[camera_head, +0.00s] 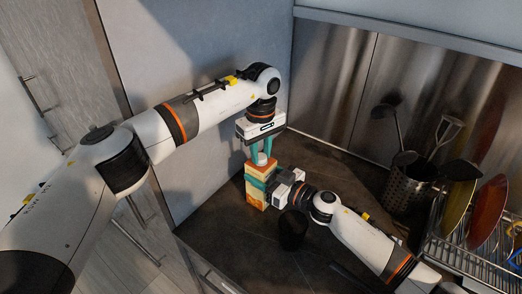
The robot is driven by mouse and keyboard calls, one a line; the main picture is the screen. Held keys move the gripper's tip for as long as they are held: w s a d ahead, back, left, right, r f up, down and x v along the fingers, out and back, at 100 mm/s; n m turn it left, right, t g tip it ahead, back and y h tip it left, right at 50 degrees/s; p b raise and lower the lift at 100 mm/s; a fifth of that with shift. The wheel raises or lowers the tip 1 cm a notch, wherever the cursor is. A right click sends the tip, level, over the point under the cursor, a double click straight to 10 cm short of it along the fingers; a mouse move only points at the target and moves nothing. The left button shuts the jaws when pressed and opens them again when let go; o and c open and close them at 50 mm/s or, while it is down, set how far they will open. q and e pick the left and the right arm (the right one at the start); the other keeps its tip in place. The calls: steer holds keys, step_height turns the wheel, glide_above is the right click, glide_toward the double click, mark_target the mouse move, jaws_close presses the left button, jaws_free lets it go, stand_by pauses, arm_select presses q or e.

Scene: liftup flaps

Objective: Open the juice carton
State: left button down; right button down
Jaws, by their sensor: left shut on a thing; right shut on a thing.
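The juice carton (254,197) is a small orange and cream box standing upright on the dark countertop. A pale cap (260,158) sits at its top. My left gripper (261,157) points down from above, its teal fingers shut around the cap. My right gripper (259,178) comes in from the right, its teal fingers shut on the carton's upper body. The fingers hide parts of the cap and the carton's side.
A dark cup (293,229) stands close to the carton, below my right gripper. A utensil holder (407,187) and a wire dish rack (470,255) with plates stand at the right. A wall is behind the carton. The counter's front is clear.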

arm_select(q)
steer(key=n, duration=1.3)
steer(key=shift+n, duration=0.4)
steer(key=n, duration=0.6)
steer(key=shift+r+n, duration=0.1)
steer(key=shift+n, duration=0.3)
steer(key=n, duration=0.6)
steer(key=shift+n, duration=0.4)
steer(key=n, duration=0.8)
steer(key=shift+n, duration=0.4)
steer(key=n, duration=0.4)
steer(key=shift+n, duration=0.3)
steer(key=n, duration=0.3)
steer(key=shift+w+r, duration=0.1)
